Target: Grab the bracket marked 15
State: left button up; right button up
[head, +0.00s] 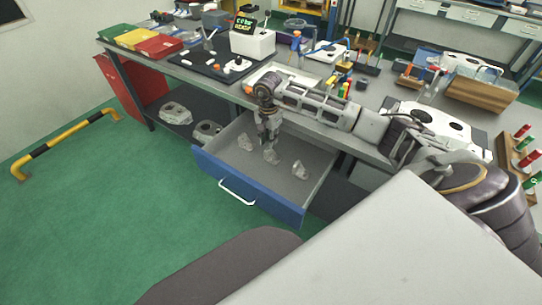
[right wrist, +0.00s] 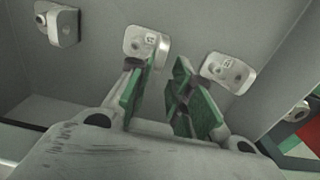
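Three small grey cast brackets stand in the open drawer (head: 225,164): a left one (head: 244,142), a middle one (head: 271,156) and a right one (head: 299,169). My right gripper (head: 268,143) points down into the drawer, between the left and middle brackets. In the right wrist view its green-padded fingers (right wrist: 166,66) are apart with nothing between them. One bracket (right wrist: 143,42) lies just beyond the left finger, another (right wrist: 228,72) beyond the right finger, a third (right wrist: 58,22) at upper left. Two carry small labels, too blurred to read surely. My left gripper is out of view.
The drawer has a blue front with a white handle (head: 237,192). Larger castings (head: 175,112) sit on the shelf left of it. The bench above holds a dark mat, a white device with a screen (head: 252,40) and tools.

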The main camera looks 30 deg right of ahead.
aim_at(273, 155)
jog(key=shift+f, duration=0.1)
jog(key=shift+s+f, duration=0.1)
jog(key=shift+f, duration=2.4)
grip_shut()
